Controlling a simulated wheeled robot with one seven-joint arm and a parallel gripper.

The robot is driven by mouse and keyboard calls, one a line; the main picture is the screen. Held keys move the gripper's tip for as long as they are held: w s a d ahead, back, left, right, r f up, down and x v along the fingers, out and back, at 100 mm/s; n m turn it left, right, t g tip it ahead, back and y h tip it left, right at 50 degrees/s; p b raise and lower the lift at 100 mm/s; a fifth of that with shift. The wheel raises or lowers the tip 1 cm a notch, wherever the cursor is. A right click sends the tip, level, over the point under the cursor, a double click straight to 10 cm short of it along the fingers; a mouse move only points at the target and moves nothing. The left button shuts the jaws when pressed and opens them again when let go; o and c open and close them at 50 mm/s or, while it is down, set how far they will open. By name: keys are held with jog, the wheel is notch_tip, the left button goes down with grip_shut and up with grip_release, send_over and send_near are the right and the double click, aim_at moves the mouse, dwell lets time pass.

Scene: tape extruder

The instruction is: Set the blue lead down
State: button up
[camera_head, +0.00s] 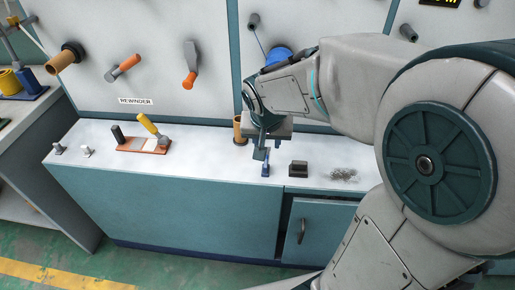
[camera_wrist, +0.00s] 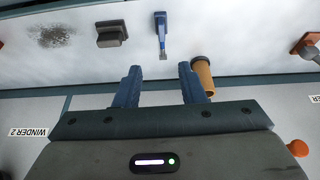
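The blue lead (camera_head: 266,169) is on the white bench top, just below my gripper (camera_head: 261,150). In the wrist view the blue lead (camera_wrist: 161,28) has a small metallic tip pointing toward my gripper (camera_wrist: 160,76). The two blue fingers are apart, with bare bench top showing between them. The lead lies beyond the fingertips, roughly in line with the gap, and no contact shows. My arm covers part of the bench and the panel behind it in the head view.
A dark block (camera_head: 298,168) and a patch of grey bits (camera_head: 345,174) lie right of the lead. An orange-brown cylinder (camera_wrist: 204,77) stands close to one finger. An orange tray (camera_head: 135,147) sits farther left.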

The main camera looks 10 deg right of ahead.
jog(key=b, duration=0.1)
send_over(266, 160)
jog(key=s+a, duration=0.1)
jog(key=s, duration=0.1)
notch_tip(266, 160, down, 9)
jog(key=shift+w+r, duration=0.1)
jog(key=shift+w, duration=0.05)
jog(key=shift+b+x, duration=0.55)
jog(key=shift+x, duration=2.15)
jog(key=shift+d, duration=0.15)
grip_shut()
